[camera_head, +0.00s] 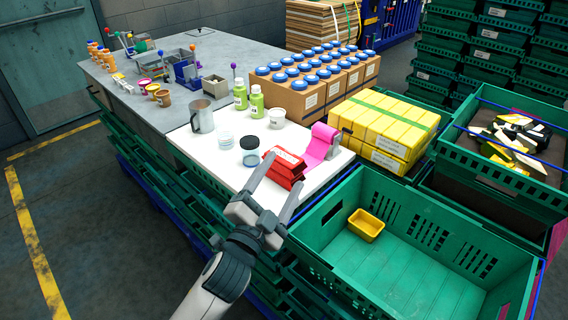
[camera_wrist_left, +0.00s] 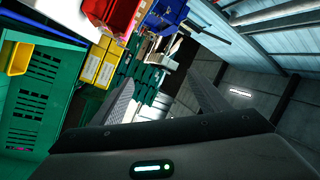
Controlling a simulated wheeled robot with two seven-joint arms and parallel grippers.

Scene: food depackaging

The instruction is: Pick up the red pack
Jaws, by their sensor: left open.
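The red pack (camera_head: 288,160) lies at the front edge of the white table top, beside a pink roll; it looks like two red layers, one on the other. My left gripper (camera_head: 284,172) is open, its fingers spread and pointing towards the pack from the front; they overlap it in the head view, and I cannot tell the gap in depth. In the left wrist view the open fingers (camera_wrist_left: 165,95) have nothing between them. A red thing (camera_wrist_left: 110,14) is cut off at the top there; I cannot tell if it is the pack. My right gripper is not in view.
A green crate (camera_head: 410,270) with a yellow tray (camera_head: 366,225) stands right of my left gripper. A pink roll (camera_head: 321,145), a dark-lidded jar (camera_head: 250,150) and a metal jug (camera_head: 202,116) stand near the pack. Yellow packs (camera_head: 390,125) are stacked behind.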

